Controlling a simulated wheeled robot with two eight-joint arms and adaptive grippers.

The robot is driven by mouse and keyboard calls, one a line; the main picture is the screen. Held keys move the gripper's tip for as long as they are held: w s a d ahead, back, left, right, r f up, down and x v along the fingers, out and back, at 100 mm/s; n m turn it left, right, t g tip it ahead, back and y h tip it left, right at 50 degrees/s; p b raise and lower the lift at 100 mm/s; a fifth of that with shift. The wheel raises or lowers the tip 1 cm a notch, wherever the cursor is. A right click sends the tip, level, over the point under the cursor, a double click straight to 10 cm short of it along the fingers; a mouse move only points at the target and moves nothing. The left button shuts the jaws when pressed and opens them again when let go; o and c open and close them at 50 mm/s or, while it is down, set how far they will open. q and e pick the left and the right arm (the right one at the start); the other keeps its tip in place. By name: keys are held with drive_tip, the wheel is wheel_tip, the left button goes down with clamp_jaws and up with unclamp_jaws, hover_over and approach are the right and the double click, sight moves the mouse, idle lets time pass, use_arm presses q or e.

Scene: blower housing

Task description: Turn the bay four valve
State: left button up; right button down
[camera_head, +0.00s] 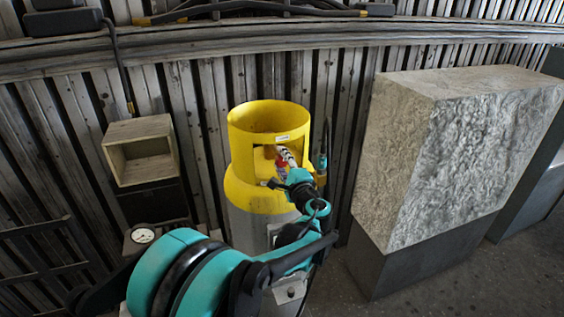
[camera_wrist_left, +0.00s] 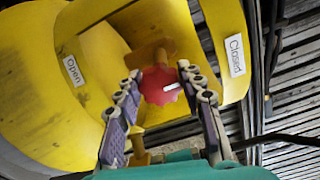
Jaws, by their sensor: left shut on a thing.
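A gas cylinder with a yellow collar (camera_head: 262,118) stands against the slatted wall in the head view. In the left wrist view, a red valve knob (camera_wrist_left: 160,86) with a white mark sits inside the yellow collar (camera_wrist_left: 95,75). In the head view the knob is mostly hidden by my gripper. My right gripper is not in view.
A large rough stone-like block (camera_head: 430,160) on a dark base stands right of the cylinder. An open-fronted box (camera_head: 143,155) is on the left, with a round gauge (camera_head: 143,235) below it. Pipes run along the wall's ledge. Some floor shows at lower right.

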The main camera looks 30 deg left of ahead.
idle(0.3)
use_arm(q)
drive_tip(key=o, duration=1.2)
drive_tip(key=v, duration=1.2)
drive_tip(key=s+f+n+g+h+b, duration=0.45)
drive_tip(key=s+f+b, duration=0.35)
drive_tip(key=f, duration=0.7)
drive_tip(key=s+d+f+n+h+b, duration=0.5)
drive_tip(key=s+d+f+h, duration=0.4)
drive_tip(key=s+d+f, duration=0.2)
wheel_tip(320, 180, down, 2)
drive_tip(key=shift+s+d+f+n, duration=0.1)
drive_tip(key=shift+s+d+n, duration=0.1)
drive_tip(key=shift+s+n, duration=0.25)
